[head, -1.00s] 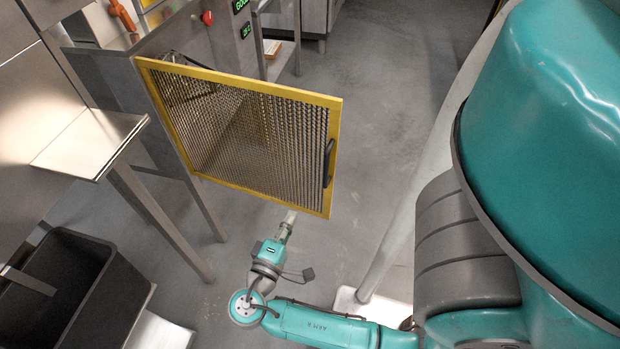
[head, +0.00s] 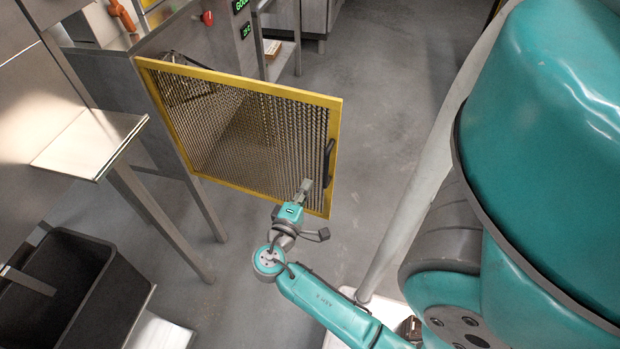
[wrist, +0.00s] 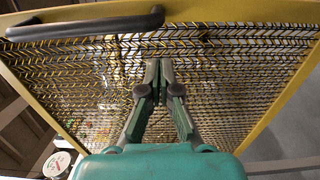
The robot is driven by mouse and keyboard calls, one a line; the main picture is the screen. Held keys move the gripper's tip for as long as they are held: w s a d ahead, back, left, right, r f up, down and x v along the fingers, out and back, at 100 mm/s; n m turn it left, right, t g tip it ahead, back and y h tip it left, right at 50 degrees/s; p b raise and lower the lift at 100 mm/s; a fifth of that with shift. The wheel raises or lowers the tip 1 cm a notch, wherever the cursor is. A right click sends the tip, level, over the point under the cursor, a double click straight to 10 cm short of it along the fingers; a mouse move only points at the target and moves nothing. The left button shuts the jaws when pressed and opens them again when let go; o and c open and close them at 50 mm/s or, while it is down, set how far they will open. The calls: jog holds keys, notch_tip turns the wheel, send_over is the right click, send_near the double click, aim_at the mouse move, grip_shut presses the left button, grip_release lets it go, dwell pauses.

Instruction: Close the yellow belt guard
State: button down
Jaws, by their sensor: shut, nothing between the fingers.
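The yellow belt guard (head: 240,88) is a yellow-framed wire-mesh door. It stands swung out from the metal machine side at its left edge. Its dark bar handle (head: 328,163) is near the free right edge. In the wrist view the guard's mesh (wrist: 230,75) fills most of the picture, with the handle (wrist: 85,27) across the top left. My gripper (head: 306,186) is shut and empty, in front of the mesh at its lower right, left of and below the handle. In the wrist view my gripper's fingertips (wrist: 158,65) point at the mesh; I cannot tell if they touch it.
A black bin (head: 65,290) stands at the lower left, below a metal shelf (head: 90,143) on legs. A red knob (head: 207,18) and green displays are on the panel behind the guard. The grey floor (head: 400,90) right of the guard is clear.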

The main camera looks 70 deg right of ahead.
aim_at(314, 172)
jog(key=shift+s+d, duration=0.1)
jog(key=shift+d, duration=1.55)
jog(key=shift+d, duration=0.1)
